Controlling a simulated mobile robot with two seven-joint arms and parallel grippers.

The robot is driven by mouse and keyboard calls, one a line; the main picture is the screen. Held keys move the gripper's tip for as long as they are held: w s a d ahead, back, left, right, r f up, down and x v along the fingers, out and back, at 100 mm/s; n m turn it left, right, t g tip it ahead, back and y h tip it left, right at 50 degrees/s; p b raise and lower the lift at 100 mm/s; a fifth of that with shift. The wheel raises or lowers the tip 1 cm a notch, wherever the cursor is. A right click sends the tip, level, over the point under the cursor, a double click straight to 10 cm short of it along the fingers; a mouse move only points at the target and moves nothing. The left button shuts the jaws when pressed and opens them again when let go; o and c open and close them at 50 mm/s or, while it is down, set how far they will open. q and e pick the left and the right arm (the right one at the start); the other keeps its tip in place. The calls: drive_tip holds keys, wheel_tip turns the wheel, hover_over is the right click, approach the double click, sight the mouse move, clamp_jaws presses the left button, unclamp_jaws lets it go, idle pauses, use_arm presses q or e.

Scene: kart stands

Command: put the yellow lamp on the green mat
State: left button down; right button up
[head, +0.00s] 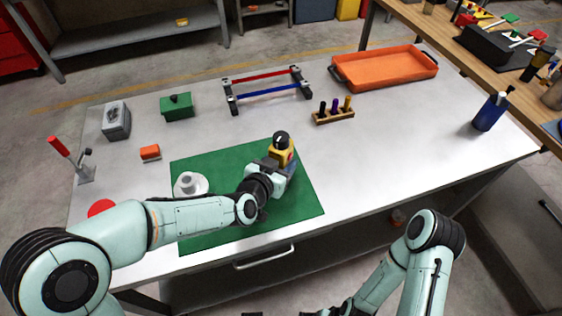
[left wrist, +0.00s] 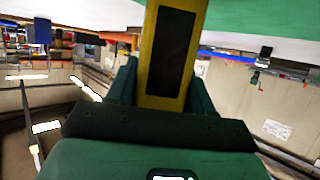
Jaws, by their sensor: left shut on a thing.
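A red disc (head: 101,207), an orange block (head: 150,152) and a green box (head: 177,108) lie left of and behind the mat. A small peg rack (head: 333,117) stands behind right.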

use_arm(q)
drive_tip(key=shift+f, duration=0.1)
drive_tip(key=shift+c, duration=1.8)
unclamp_jaws()
drive_tip(key=shift+s, duration=0.1)
drive_tip(key=v, duration=1.3)
drive_tip(key=shift+b, duration=0.3)
